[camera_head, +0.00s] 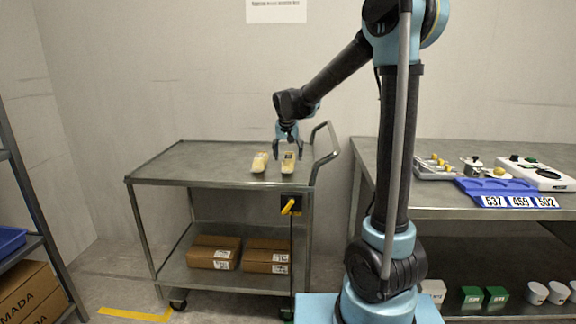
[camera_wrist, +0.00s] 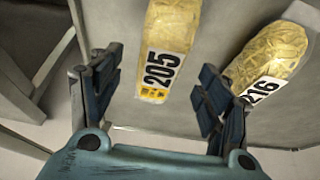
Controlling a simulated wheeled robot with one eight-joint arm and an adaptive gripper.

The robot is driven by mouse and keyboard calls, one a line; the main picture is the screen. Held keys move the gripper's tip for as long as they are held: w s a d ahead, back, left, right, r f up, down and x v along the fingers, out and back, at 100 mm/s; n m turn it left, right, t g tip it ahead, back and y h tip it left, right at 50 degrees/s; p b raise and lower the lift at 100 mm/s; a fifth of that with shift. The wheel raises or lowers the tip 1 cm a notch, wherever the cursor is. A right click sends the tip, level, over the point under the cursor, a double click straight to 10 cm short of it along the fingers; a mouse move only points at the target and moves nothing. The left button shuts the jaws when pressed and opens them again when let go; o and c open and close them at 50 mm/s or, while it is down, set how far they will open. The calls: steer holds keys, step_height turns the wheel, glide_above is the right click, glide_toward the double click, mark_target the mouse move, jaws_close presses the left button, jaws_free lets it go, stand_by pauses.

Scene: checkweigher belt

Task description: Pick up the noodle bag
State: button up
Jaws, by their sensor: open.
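Two yellowish bags lie on the top shelf of the metal cart. The other bag, labelled 216 (camera_wrist: 268,52), lies to the right, outside the right finger. In the head view, my gripper (camera_head: 289,148) is over the right bag (camera_head: 288,165), and the left bag (camera_head: 260,162) lies a little apart from it. My gripper (camera_wrist: 158,68) is open and empty. The pictures do not show clearly whether the fingertips touch the bag.
The cart top (camera_head: 200,165) is clear to the left, with a push handle (camera_head: 328,140) close on the right. Cardboard boxes (camera_head: 213,252) sit on its lower shelf. A bench (camera_head: 450,205) at right holds a blue tray (camera_head: 500,190) and a scale (camera_head: 537,173).

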steer(key=shift+x, duration=1.45)
steer(key=c, duration=1.3)
steer(key=shift+r, duration=0.1)
steer(key=shift+c, duration=0.2)
